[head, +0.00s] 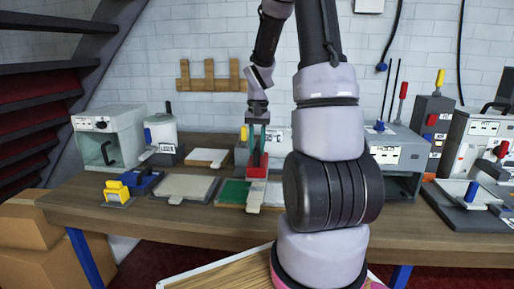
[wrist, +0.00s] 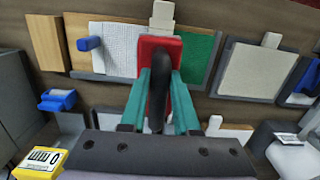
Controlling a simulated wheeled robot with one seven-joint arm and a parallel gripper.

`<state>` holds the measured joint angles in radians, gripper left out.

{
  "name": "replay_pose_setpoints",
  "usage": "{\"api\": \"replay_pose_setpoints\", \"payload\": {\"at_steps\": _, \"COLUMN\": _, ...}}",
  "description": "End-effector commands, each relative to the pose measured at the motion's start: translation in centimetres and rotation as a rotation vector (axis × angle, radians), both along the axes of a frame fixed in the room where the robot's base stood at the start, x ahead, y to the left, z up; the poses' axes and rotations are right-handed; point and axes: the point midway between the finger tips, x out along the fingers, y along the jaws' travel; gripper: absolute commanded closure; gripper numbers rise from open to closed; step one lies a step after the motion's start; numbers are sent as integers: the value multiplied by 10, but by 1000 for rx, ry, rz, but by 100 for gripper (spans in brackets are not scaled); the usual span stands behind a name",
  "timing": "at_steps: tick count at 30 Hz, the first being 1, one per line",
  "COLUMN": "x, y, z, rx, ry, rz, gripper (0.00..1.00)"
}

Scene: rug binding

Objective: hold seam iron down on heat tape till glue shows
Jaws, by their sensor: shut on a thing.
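The seam iron (head: 257,168) is a red block with a black upright handle; it also shows in the wrist view (wrist: 173,44). My gripper (head: 257,152) has its teal fingers shut on the black handle (wrist: 158,98). The iron is over the seam between a green rug piece (wrist: 199,55) and a white textured piece (wrist: 113,47). A pale strip (wrist: 162,13), seemingly the heat tape, sticks out from beneath the iron, also in the head view (head: 255,197). I cannot tell whether the iron presses on it. No glue is discernible.
A pale panel on a grey tray (head: 185,187) lies beside the green piece. A blue-handled tool (wrist: 90,43) sits by the white piece. A yellow tool (head: 117,192) is near the bench's left front. Machines (head: 107,138) line the bench's back.

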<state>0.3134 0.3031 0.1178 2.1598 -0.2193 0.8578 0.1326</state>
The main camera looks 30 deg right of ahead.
Motion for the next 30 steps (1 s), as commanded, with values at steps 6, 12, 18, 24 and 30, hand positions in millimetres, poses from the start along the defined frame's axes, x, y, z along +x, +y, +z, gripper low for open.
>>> {"api": "replay_pose_setpoints", "payload": {"at_steps": 6, "x": 1, "y": 0, "z": -14, "rx": 0, "ry": 0, "rz": 1, "gripper": 100}}
{"api": "replay_pose_setpoints", "payload": {"at_steps": 12, "x": 0, "y": 0, "z": -33, "rx": 1, "ry": 1, "rz": 0, "gripper": 100}}
{"api": "replay_pose_setpoints", "payload": {"at_steps": 18, "x": 1, "y": 0, "z": -48, "rx": 0, "ry": -1, "rz": 0, "gripper": 100}}
{"api": "replay_pose_setpoints", "payload": {"at_steps": 24, "x": 1, "y": 0, "z": -56, "rx": 0, "ry": -2, "rz": 1, "gripper": 100}}
{"api": "replay_pose_setpoints", "payload": {"at_steps": 30, "x": 1, "y": 0, "z": -57, "rx": 0, "ry": -2, "rz": 1, "gripper": 100}}
